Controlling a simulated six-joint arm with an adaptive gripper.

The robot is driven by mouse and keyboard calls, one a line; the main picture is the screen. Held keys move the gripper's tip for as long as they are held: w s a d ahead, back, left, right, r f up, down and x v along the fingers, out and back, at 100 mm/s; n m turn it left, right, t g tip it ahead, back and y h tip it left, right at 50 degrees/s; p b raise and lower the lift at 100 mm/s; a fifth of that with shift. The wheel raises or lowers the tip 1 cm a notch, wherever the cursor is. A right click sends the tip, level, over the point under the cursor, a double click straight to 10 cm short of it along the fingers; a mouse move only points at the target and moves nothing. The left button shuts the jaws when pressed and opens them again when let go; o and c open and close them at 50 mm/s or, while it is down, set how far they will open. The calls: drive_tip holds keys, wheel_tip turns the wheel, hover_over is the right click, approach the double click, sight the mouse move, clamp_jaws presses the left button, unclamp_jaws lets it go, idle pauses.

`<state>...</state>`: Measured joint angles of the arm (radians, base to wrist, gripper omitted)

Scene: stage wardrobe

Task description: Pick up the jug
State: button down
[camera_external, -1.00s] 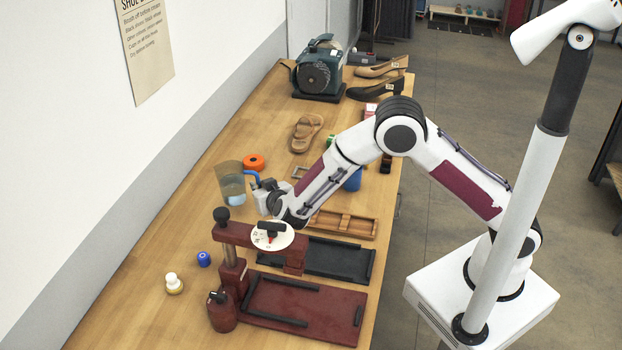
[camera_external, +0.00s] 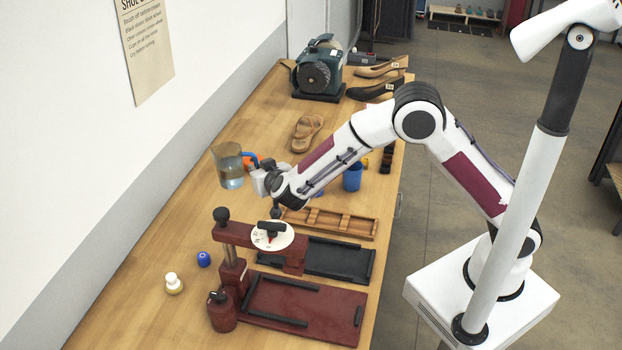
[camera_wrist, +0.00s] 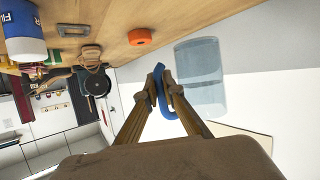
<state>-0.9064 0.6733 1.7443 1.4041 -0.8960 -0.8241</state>
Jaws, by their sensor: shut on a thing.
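The clear jug (camera_external: 229,168) with a blue handle and some liquid in it is in the external view, upright and lifted above the wooden table. My gripper (camera_external: 254,176) is at its right side, shut on the handle. In the wrist view the jug (camera_wrist: 199,77) shows as a see-through shape right of my gripper (camera_wrist: 161,92), whose two fingers close on the blue handle from both sides.
The wooden table (camera_external: 180,228) has a red press with a white dial (camera_external: 272,236) in front. The wall is to the left.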

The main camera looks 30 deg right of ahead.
drive_tip(key=shift+r, duration=0.45)
